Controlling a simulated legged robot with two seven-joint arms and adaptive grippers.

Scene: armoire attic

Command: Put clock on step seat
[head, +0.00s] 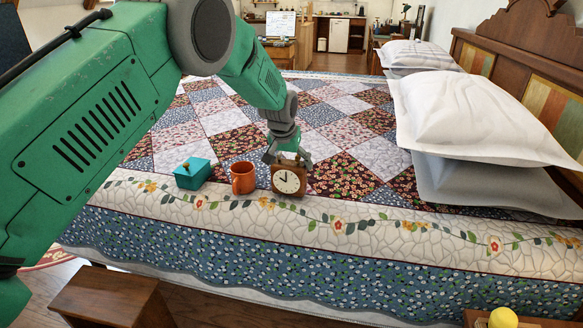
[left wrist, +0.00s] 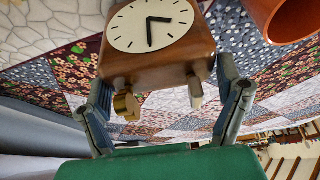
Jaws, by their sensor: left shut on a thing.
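The clock (head: 288,181) is a small brown wooden block with a round white face and dark hands. It is upright on the bed's quilt, near the bed's front side. My left gripper (head: 287,158) reaches it from above and is shut on it. In the left wrist view, the clock (left wrist: 158,45) appears upside down between the two fingers, with small knobs on its side. The step seat looks to be the brown wooden top (head: 108,296) at the lower left, on the floor in front of the bed. My right gripper is not in view.
An orange mug (head: 243,178) stands close to the clock's left, and a teal box (head: 193,173) stands left of the mug. White pillows (head: 470,110) lie at the right. A wooden surface at the lower right bears a yellow ball (head: 503,318). The step top is bare.

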